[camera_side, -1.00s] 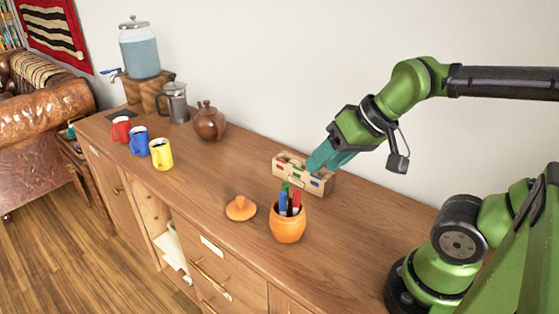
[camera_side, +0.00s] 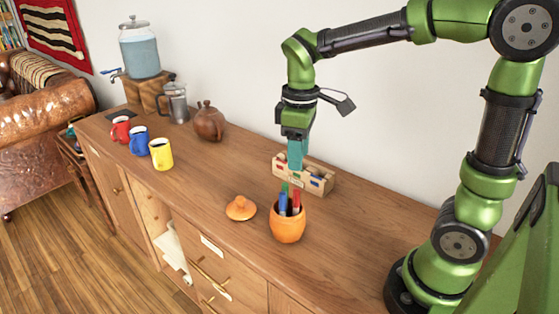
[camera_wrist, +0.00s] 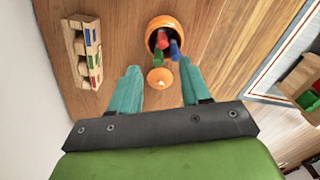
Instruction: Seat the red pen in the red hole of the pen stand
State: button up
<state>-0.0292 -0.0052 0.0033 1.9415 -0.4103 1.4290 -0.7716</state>
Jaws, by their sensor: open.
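The red pen (camera_side: 296,201) stands in an orange pot (camera_side: 288,228) with a blue and a green pen. In the wrist view the red pen (camera_wrist: 163,40) shows in the pot's mouth, near the top middle. The wooden pen stand (camera_side: 316,184) lies behind the pot, with coloured marks on its front; it also shows at upper left in the wrist view (camera_wrist: 80,62). My gripper (camera_side: 296,166) points down above the counter, in front of the stand in the side view. Its teal fingers are apart and empty in the wrist view (camera_wrist: 160,88).
An orange lid (camera_side: 241,208) lies on the counter left of the pot. Red, blue and yellow mugs (camera_side: 161,154), a brown teapot (camera_side: 209,122), a French press and a water dispenser (camera_side: 142,55) stand farther left. The counter between teapot and lid is clear.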

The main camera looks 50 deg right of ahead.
aim_at(297, 190)
notch_tip(297, 190, down, 6)
jog(key=shift+f, duration=0.2)
jog(key=shift+s+a+f, duration=0.15)
jog(key=shift+f, duration=2.5)
grip_shut()
